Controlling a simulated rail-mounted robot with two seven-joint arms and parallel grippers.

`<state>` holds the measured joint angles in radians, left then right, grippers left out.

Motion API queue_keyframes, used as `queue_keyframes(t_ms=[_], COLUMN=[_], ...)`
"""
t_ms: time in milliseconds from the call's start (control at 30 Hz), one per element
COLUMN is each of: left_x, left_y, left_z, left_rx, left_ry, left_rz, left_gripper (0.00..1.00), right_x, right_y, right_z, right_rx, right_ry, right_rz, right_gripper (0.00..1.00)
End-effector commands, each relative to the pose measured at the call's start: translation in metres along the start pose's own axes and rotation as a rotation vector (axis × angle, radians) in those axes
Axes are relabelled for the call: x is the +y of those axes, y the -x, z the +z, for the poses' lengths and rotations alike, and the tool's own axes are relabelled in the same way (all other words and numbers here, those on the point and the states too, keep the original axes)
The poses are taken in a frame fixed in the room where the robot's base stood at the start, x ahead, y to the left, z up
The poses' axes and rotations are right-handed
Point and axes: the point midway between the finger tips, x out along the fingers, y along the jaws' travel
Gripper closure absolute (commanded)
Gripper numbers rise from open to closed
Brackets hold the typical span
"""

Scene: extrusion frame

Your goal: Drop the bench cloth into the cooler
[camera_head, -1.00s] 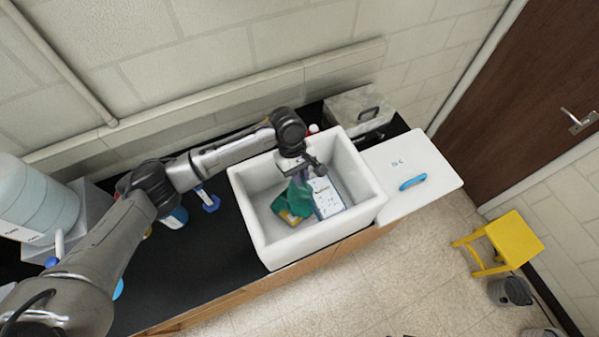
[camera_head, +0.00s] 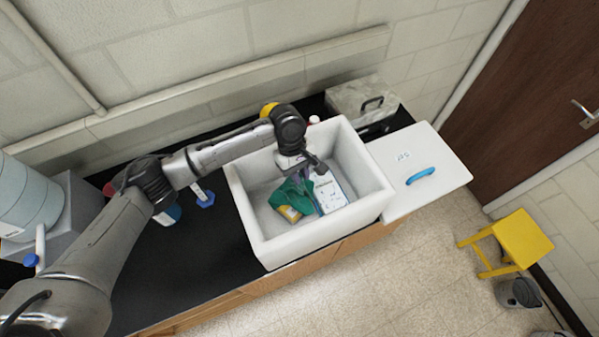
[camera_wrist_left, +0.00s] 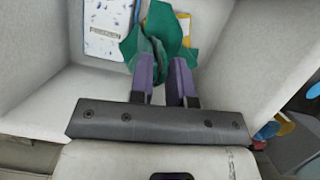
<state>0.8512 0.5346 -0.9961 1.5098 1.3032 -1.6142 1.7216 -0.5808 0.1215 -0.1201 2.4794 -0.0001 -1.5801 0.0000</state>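The green bench cloth (camera_head: 287,193) lies crumpled inside the white cooler (camera_head: 322,238), partly over a yellow item (camera_head: 289,213) and beside a white-and-blue pack (camera_head: 331,192). My left gripper (camera_head: 314,200) reaches down into the cooler right at the cloth. In the left wrist view its fingers (camera_wrist_left: 162,62) stand apart, and a fold of the cloth (camera_wrist_left: 152,30) rises around and between the tips. The fingers do not look closed on it. My right gripper is in neither view.
The cooler's white lid (camera_head: 418,165) with a blue handle lies to its right. A grey box (camera_head: 361,99) with a dark handle stands behind. A blue-capped bottle (camera_head: 204,197) is left of the cooler on the black bench. A yellow stool (camera_head: 520,237) stands on the floor.

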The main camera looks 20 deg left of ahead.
Motion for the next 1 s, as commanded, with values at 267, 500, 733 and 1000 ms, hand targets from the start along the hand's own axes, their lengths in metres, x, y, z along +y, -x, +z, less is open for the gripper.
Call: queue_keyframes(t_ms=[267,500,733,1000], left_x=[0.0000,0.0000,0.0000,0.0000], left_y=[-0.0002,-0.0003,-0.0003,-0.0003], left_z=[0.0001,0.0001,0.0001,0.0001], left_rx=[0.000,0.000,0.000,0.000], left_ry=[0.000,0.000,0.000,0.000], left_rz=[0.000,0.000,0.000,0.000], left_gripper=[0.59,0.51,0.29,0.18], right_x=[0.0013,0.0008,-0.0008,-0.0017], right_y=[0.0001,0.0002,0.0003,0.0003], right_z=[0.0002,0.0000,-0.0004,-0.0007], right_rx=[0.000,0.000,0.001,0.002], right_ry=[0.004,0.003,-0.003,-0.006], right_rz=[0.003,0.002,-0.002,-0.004], right_gripper=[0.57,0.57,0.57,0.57])
